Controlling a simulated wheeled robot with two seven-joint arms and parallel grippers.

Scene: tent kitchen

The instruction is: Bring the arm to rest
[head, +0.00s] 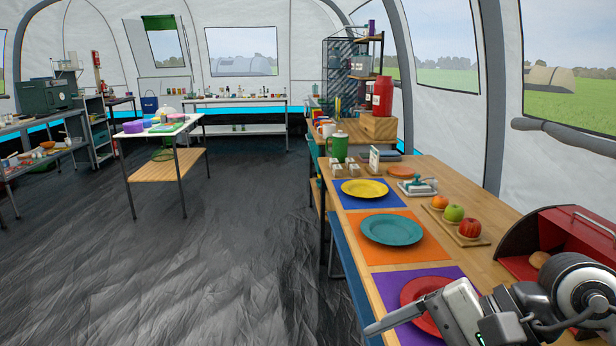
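One of my arms comes in at the lower right, over the near end of the wooden table (465,200); I take it for the right one. Its gripper (385,322) reaches left across the red plate (424,291) and covers part of it. I see the gripper side-on, so I cannot tell whether it is open or shut, and no object shows in it. I cannot tell whether it touches the plate. My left arm and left gripper are out of view.
A red bread box (560,232) stands close behind the arm. A teal plate (392,229), a yellow plate (364,189) and a fruit board (470,240) lie farther along the table. The dark floor (240,250) to the left is clear up to the white table (160,130).

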